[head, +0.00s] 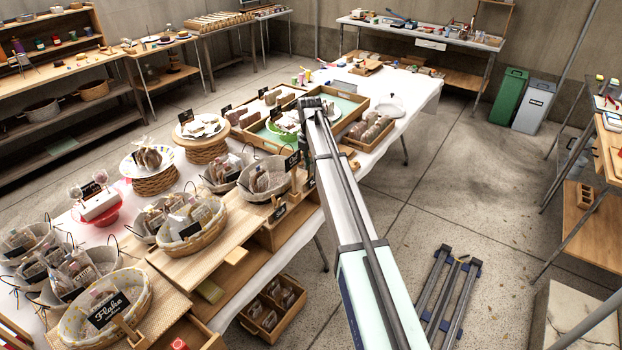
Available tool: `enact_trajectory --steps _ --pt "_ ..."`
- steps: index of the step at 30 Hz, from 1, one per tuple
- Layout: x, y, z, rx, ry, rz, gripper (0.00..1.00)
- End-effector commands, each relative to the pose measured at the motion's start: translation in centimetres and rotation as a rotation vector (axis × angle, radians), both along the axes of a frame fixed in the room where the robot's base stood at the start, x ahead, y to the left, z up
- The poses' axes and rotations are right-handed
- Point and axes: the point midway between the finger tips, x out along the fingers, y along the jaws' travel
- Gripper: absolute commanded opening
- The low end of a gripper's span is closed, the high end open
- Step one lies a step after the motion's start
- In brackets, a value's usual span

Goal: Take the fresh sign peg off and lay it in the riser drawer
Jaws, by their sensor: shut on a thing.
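My arm reaches up from the bottom of the head view to the middle of the display table. My gripper cannot be made out; the arm hides the area beneath its far end. Several small black signs stand at the baskets, and wooden pegs hold some of them. One lettered sign (109,309) hangs on the nearest basket (72,338), with a wooden peg (127,331) beside it. I cannot read which sign says fresh. The wooden riser (168,272) stands along the front of the table. An open, drawer-like compartment (200,326) at its near end has a red thing nearby.
Bread baskets, cake stands and trays crowd the table (415,87). A small crate (268,322) sits on the floor below the riser. A dark-railed frame (440,300) lies on the floor at right. Green and grey bins (533,107) stand beyond open floor.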

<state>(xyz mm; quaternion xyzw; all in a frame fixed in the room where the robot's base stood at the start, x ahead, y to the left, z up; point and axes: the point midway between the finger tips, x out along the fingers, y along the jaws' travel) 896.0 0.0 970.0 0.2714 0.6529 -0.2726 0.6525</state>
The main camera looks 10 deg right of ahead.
Motion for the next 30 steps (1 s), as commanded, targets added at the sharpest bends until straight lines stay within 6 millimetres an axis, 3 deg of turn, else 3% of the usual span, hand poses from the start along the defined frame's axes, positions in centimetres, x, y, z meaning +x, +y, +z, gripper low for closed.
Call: enact_trajectory --steps 30 --pt "0.0 0.0 4.6 0.0 0.0 0.0 0.0"
